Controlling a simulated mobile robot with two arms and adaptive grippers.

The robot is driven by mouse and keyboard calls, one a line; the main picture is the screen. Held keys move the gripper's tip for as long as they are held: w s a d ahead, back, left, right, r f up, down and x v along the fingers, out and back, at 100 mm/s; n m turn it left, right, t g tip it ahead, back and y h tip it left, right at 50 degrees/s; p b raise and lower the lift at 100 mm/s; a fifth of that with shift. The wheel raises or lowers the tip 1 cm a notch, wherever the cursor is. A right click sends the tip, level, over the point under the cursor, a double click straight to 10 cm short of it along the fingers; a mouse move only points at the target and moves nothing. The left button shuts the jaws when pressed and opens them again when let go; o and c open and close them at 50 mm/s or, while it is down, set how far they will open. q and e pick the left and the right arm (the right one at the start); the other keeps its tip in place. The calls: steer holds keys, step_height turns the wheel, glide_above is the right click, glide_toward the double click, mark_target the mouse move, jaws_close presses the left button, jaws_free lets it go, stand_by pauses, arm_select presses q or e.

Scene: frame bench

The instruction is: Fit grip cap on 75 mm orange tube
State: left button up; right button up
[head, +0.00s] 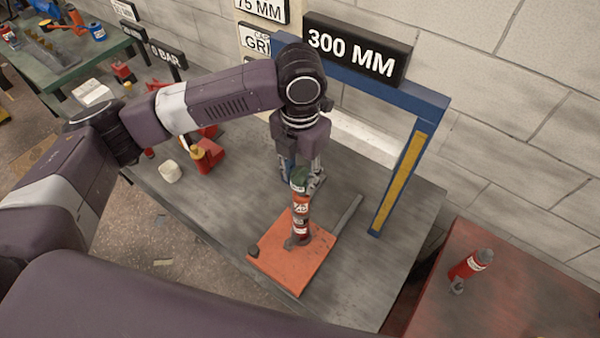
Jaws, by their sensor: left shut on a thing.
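A dark green cap (299,181) is right at the tube's top end. My left gripper (303,178) comes down from above and is shut on the green cap. The cap is in line with the tube and looks upright. I cannot tell whether it is seated on the tube or just above it. The gripper hides part of the cap. My right gripper is not in view.
A blue frame (400,165) with a yellow strip stands behind, under a "300 MM" sign (355,50). A red bottle-like part (470,264) is on the red table at right. Red holders (207,156) and a pale cup (170,172) are at left. The bench's front right is clear.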

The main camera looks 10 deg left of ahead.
mark_target(300, 179)
arm_select(q)
steer(key=shift+p, duration=0.35)
stand_by(1.0)
steer(key=shift+p, duration=0.85)
steer(key=shift+f, duration=0.35)
stand_by(0.5)
steer(key=shift+f+b, duration=0.8)
steer(key=shift+f, duration=0.85)
steer(key=o, duration=1.2)
steer(key=shift+o, duration=0.5)
steer(key=shift+r, duration=0.15)
